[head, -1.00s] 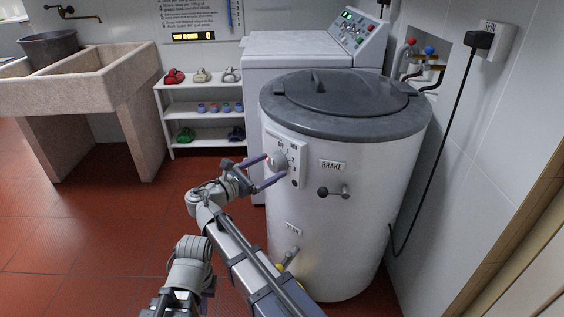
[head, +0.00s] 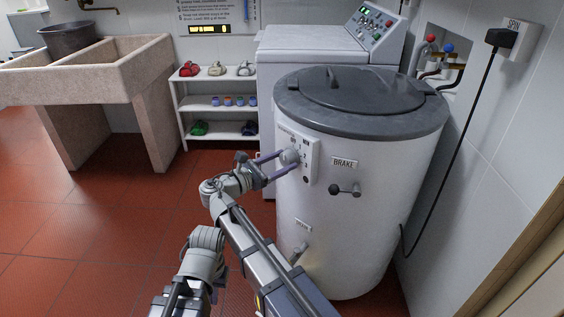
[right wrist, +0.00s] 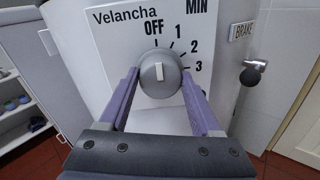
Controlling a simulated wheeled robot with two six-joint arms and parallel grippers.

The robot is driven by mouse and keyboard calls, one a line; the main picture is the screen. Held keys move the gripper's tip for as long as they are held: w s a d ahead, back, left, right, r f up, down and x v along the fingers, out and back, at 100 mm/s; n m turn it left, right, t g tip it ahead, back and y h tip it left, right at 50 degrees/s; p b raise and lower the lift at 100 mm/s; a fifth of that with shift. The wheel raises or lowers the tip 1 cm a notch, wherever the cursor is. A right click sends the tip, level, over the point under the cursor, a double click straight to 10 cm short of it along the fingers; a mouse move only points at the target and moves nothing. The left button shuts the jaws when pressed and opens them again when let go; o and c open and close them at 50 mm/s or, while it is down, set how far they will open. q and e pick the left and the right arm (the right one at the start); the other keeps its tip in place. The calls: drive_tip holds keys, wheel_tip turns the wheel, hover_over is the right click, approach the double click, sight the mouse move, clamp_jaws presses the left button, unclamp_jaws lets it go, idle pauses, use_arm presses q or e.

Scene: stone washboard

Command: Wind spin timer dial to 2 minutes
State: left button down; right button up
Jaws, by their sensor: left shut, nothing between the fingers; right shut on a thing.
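The spin timer dial (right wrist: 158,76) is a round grey knob with a white pointer bar, on a white panel (head: 307,150) on the side of the spin drum (head: 340,230). In the right wrist view the bar points almost straight up, close to OFF, left of the marks 1, 2 and 3. My right gripper (head: 289,159) is shut on the dial, one purple finger on each side of it; the fingers also show in the right wrist view (right wrist: 160,82). I cannot make out my left gripper's fingers in the head view.
The brake lever (head: 345,189) sticks out right of the dial. A drain tap (head: 299,252) is low on the drum, beside my right arm. A white shelf (head: 213,112) and a stone sink (head: 140,75) stand to the left. The red floor between is clear.

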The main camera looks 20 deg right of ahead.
drive_tip(key=shift+c, duration=1.1)
drive_tip(key=shift+m, duration=0.3)
drive_tip(key=m, duration=0.4)
drive_tip(key=shift+m+p, duration=0.3)
drive_tip(key=m, duration=0.6)
drive_tip(key=shift+s+y, duration=0.1)
drive_tip(key=shift+y, duration=0.2)
drive_tip(key=shift+m, duration=0.3)
